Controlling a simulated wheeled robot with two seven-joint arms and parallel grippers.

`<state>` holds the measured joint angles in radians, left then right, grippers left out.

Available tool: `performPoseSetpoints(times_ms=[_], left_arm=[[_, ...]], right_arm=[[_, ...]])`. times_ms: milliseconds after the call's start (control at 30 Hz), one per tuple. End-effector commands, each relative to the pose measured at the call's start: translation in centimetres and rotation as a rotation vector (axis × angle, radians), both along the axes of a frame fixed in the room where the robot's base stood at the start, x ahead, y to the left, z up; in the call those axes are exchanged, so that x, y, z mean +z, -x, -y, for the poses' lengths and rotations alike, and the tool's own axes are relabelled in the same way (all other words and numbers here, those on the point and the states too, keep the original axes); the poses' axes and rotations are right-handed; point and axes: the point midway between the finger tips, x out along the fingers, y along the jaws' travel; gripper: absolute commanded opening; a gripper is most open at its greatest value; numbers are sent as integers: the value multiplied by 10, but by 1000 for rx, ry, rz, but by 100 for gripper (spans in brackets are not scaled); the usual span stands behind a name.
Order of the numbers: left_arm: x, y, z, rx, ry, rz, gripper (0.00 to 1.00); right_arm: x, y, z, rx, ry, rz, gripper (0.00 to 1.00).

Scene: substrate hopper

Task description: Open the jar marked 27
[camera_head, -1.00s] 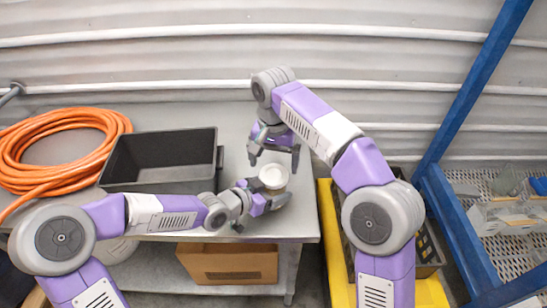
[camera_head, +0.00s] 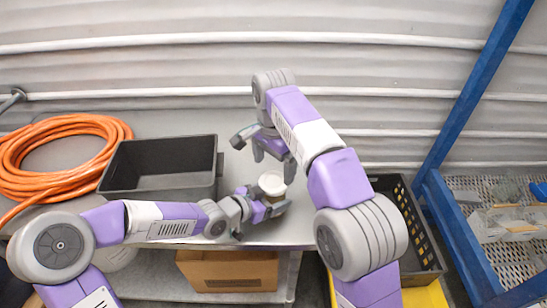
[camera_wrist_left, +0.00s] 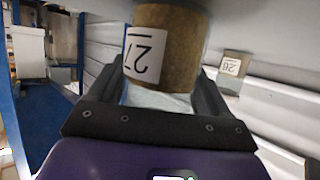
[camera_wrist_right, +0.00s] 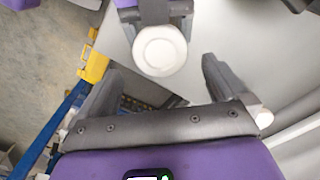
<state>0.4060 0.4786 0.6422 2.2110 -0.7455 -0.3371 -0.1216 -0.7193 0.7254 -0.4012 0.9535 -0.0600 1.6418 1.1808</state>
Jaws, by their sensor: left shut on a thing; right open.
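The jar marked 27 (camera_wrist_left: 165,45) has brown contents and a white label, which reads upside down in the left wrist view. My left gripper (camera_wrist_left: 160,88) is shut on its sides. In the head view the jar's white lid (camera_head: 272,183) shows over my left gripper (camera_head: 262,206), near the table's front edge. The lid (camera_wrist_right: 159,50) is on the jar in the right wrist view, ahead of my right gripper (camera_wrist_right: 160,75). My right gripper (camera_head: 273,160) is open and empty, just behind and above the lid in the head view, not touching it as far as I can see.
A second labelled jar (camera_wrist_left: 235,72) stands beyond, in the left wrist view. A black bin (camera_head: 160,182) and an orange hose coil (camera_head: 45,140) lie left on the table (camera_head: 300,225). A dark crate (camera_head: 425,240) and a blue frame (camera_head: 455,235) stand right.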

Motion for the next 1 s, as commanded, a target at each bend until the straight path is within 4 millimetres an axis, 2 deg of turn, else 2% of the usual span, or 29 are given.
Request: performPoseSetpoints(times_ms=[200, 400, 767, 1000], left_arm=[[0, 0, 0, 1, 0, 2, 0], [0, 0, 0, 0, 0, 1, 0], [0, 0, 0, 0, 0, 1, 0], [0, 0, 0, 0, 1, 1, 0]], right_arm=[[-32, 1, 0, 2, 1, -2, 100], [-53, 1, 0, 2, 1, -1, 100], [-58, 0, 0, 2, -1, 1, 100], [-58, 0, 0, 2, 0, 0, 65]])
